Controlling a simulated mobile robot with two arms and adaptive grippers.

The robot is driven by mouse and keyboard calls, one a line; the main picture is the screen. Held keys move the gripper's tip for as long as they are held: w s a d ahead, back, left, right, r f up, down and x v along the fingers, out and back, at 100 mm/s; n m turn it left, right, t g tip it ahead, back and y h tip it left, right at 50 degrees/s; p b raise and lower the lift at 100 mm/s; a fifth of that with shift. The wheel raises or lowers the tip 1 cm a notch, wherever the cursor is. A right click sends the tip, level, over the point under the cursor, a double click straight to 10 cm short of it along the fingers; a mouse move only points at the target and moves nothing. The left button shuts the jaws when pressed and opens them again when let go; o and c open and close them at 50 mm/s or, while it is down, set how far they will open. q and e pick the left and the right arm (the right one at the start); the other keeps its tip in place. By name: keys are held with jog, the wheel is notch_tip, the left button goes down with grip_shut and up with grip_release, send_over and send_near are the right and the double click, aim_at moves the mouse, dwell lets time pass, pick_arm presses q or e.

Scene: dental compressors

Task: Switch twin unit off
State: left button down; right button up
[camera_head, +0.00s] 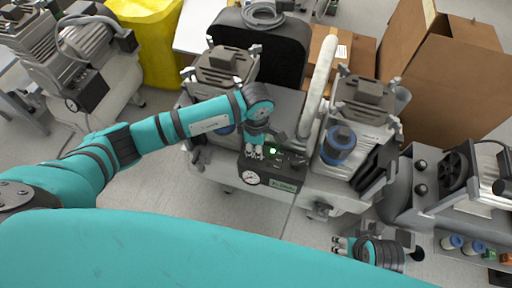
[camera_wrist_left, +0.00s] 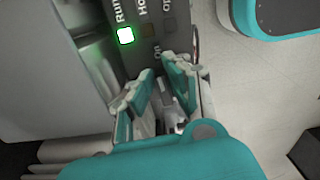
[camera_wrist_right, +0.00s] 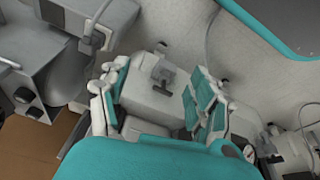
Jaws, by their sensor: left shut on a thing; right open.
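The twin unit (camera_head: 315,190) stands in the middle of the head view, with two compressor heads and a dark control box (camera_head: 272,175) on its front. A green lamp is lit on the box; in the left wrist view the lamp (camera_wrist_left: 125,36) glows beside the label "Run". My left gripper (camera_head: 254,153) is at the box, its fingers (camera_wrist_left: 160,95) closed around a small grey switch part (camera_wrist_left: 167,92) by the "ON" label. The switch is mostly hidden between the fingers. My right gripper (camera_head: 340,243) is open and empty, low in front of the unit's right side.
A pressure gauge (camera_head: 250,177) sits at the box's lower left. Another compressor (camera_head: 455,190) stands at right, close to my right arm. Cardboard boxes (camera_head: 445,75) and a yellow bag (camera_head: 146,35) are behind. The floor at front left is clear.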

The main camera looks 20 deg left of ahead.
pick_arm(q)
jog(key=n, duration=0.4)
jog(key=shift+w+a+r+p, duration=0.1)
jog(key=shift+w+a+p, duration=0.05)
jog(key=shift+w+p, duration=0.2)
jog(key=shift+n, duration=0.5)
jog(key=shift+w+a+n, duration=0.1)
jog(key=shift+w+n, duration=0.05)
jog(key=shift+n, duration=0.75)
jog(key=n+p, duration=0.1)
jog(key=n, duration=0.2)
jog(key=n+p, duration=0.1)
jog(key=n, duration=0.2)
jog(key=a+n+p, duration=0.1)
jog(key=n, duration=0.2)
jog(key=shift+w+p, duration=0.3)
jog(key=shift+p, duration=0.05)
jog(key=shift+a+n, duration=0.1)
jog(key=shift+n, duration=0.6)
pick_arm(e)
jog(key=s+f, duration=0.2)
jog(key=f, duration=0.5)
jog(key=s+f+g, duration=0.1)
jog(key=s+f, duration=0.2)
jog(key=f, duration=0.5)
jog(key=shift+s+d+f, duration=0.15)
jog(key=shift+s+d, duration=0.2)
